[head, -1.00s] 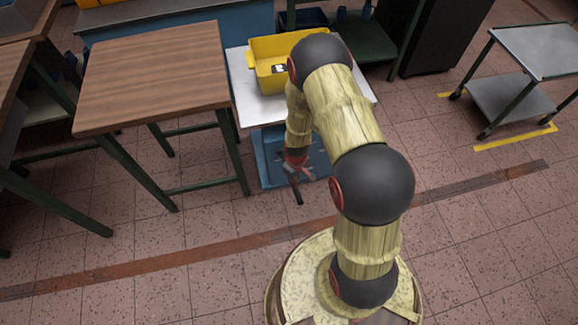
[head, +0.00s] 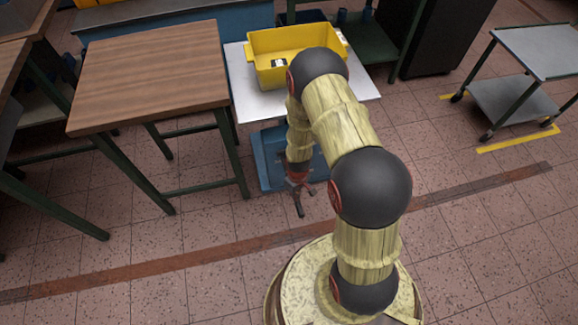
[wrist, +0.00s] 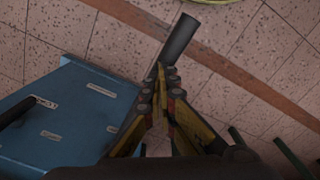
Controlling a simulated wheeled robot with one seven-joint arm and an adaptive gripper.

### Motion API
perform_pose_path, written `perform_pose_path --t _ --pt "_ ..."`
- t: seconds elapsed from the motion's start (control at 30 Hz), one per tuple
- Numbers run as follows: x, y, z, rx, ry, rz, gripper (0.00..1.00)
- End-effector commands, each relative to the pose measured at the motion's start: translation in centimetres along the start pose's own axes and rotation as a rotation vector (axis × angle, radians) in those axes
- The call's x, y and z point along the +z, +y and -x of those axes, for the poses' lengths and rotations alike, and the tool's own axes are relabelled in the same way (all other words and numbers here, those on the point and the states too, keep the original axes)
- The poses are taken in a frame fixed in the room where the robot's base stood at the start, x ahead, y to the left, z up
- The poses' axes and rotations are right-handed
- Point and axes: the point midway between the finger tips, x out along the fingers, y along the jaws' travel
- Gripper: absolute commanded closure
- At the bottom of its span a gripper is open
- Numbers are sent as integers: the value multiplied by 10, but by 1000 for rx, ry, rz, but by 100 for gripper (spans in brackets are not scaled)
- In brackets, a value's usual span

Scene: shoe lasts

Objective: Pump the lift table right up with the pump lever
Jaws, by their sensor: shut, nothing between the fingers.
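The lift table has a white top (head: 257,106) and a blue base (head: 270,160). A yellow crate (head: 270,76) sits on its top. My gripper (head: 297,184) is low in front of the blue base, pointing down. In the wrist view my gripper (wrist: 161,72) has its fingers together, with nothing held between them. The pump lever's dark cylindrical end (wrist: 178,38) lies right at the fingertips; I cannot tell whether they touch. It also shows below the gripper in the head view (head: 300,208). My arm and gripper hide the rest of the lever.
A wooden-topped table (head: 150,75) with green legs stands close on the left. A grey trolley (head: 540,50) stands at the right by yellow floor tape. A dark cabinet (head: 435,35) is behind. The tiled floor at the front right is clear.

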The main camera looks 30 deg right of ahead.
Motion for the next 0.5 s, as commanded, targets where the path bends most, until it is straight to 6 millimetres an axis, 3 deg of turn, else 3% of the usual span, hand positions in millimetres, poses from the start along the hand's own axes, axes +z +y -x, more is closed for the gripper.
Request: perform_pose_path --t 0.33,0.5 --pt "2 -1 -34 0 0 0 100" --pt "-2 1 -15 2 4 0 100"
